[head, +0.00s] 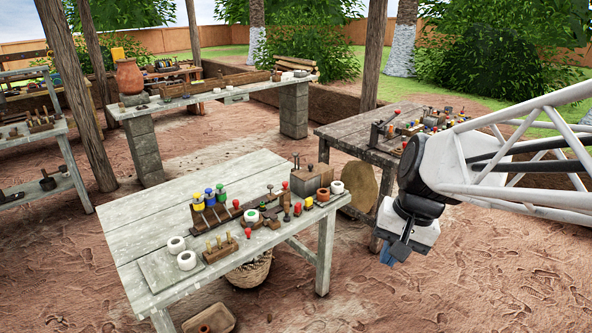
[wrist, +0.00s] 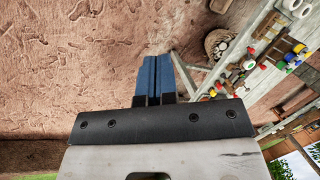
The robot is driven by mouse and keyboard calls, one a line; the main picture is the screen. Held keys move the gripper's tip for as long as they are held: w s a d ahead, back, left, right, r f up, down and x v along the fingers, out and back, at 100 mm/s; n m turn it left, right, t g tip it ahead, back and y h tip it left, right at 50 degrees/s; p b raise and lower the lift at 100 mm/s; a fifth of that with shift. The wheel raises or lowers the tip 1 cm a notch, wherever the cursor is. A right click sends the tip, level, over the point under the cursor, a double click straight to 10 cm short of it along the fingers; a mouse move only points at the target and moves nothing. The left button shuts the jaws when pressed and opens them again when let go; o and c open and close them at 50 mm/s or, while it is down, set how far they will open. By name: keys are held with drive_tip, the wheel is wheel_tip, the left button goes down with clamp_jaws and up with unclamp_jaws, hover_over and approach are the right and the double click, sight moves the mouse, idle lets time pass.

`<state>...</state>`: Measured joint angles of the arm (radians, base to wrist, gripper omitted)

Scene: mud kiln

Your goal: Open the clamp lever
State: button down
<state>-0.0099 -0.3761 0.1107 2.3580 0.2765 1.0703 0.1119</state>
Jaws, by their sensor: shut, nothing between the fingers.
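I cannot tell for sure which small part is the clamp lever. Several upright parts with red knobs stand along the right end of the near grey wooden table (head: 160,225), one beside a brown block (head: 312,180). Another dark upright piece (head: 378,132) stands on the second table. My gripper (head: 388,257) hangs to the right of the near table, apart from it, pointing down. Its blue fingers (wrist: 157,62) are together and empty in the wrist view, over bare ground. The near table's end with its small parts shows at the right of the wrist view.
On the near table are white rings (head: 176,245), a peg block (head: 220,249) and yellow, blue and green-topped cylinders. A basket (head: 250,272) stands under it. The second table (head: 345,133) is behind my gripper. A wooden post (head: 374,55) rises behind. The ground at front right is clear.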

drive_tip(key=w+a+f+m+g+y, duration=0.1)
drive_tip(key=w+a+f+m+y, duration=0.2)
drive_tip(key=w, duration=0.5)
drive_tip(key=w+a+f+m+g+y, duration=0.15)
drive_tip(key=w+a+f, duration=0.3)
drive_tip(key=w, duration=0.45)
drive_tip(key=w+a+f+m+g+y, duration=0.1)
drive_tip(key=w+a+f+g+y, duration=0.2)
drive_tip(key=w, duration=0.5)
drive_tip(key=w+a+f+m+t+y, duration=0.1)
drive_tip(key=w+a+f+m+y, duration=0.2)
drive_tip(key=w+f, duration=0.7)
drive_tip(key=w+a+f+m+t+y, duration=0.1)
drive_tip(key=w+a+f+m+y, duration=0.3)
drive_tip(key=w+f, duration=0.6)
wheel_tip(320, 180, down, 3)
drive_tip(key=a, duration=0.2)
drive_tip(key=shift+a+m, duration=0.35)
drive_tip(key=shift+a, duration=0.05)
drive_tip(key=shift+a+y, duration=0.2)
drive_tip(key=shift+y, duration=0.05)
drive_tip(key=a, duration=0.4)
drive_tip(key=s+a, duration=0.1)
drive_tip(key=a, duration=0.4)
drive_tip(key=s+a, duration=0.1)
drive_tip(key=a, duration=0.3)
drive_tip(key=shift+s+a, duration=0.1)
drive_tip(key=shift+a, duration=0.1)
